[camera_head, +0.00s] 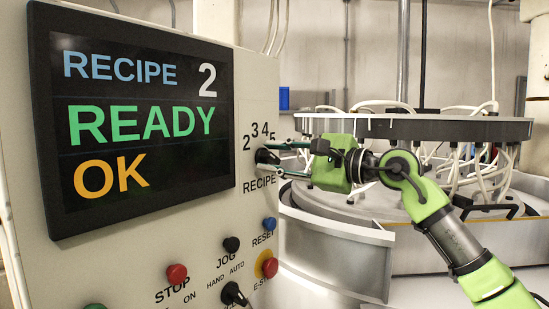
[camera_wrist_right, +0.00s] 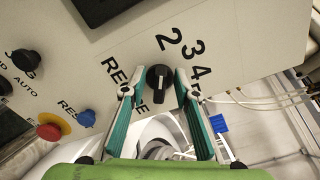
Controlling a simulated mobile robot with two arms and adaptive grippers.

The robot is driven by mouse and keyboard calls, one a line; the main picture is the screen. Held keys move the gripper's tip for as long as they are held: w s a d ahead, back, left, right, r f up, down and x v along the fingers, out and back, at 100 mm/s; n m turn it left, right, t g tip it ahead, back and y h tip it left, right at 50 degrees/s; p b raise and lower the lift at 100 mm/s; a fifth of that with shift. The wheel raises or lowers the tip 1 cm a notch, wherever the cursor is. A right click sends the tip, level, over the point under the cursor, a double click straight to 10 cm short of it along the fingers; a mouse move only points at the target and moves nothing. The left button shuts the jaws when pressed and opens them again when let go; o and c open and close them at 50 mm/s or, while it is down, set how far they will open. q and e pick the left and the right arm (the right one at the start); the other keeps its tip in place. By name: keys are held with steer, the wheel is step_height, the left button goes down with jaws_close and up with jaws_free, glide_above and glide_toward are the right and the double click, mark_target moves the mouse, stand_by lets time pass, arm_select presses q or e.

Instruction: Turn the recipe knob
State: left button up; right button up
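The recipe knob (camera_head: 264,156) is a small black rotary knob on the beige panel, above the word RECIPE and beside the numbers 2 to 5. The display (camera_head: 140,115) reads RECIPE 2, READY, OK. My left gripper is out of view.
Below the knob sit a blue RESET button (camera_head: 269,223), a black JOG button (camera_head: 231,245), a red E-STOP (camera_head: 269,267), a red STOP button (camera_head: 176,274) and a black HAND/AUTO switch (camera_head: 233,294). The round lapping machine (camera_head: 420,127) stands at right.

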steer(key=shift+d, duration=0.15)
steer(key=v, duration=1.1)
steer(key=shift+s+d, duration=0.3)
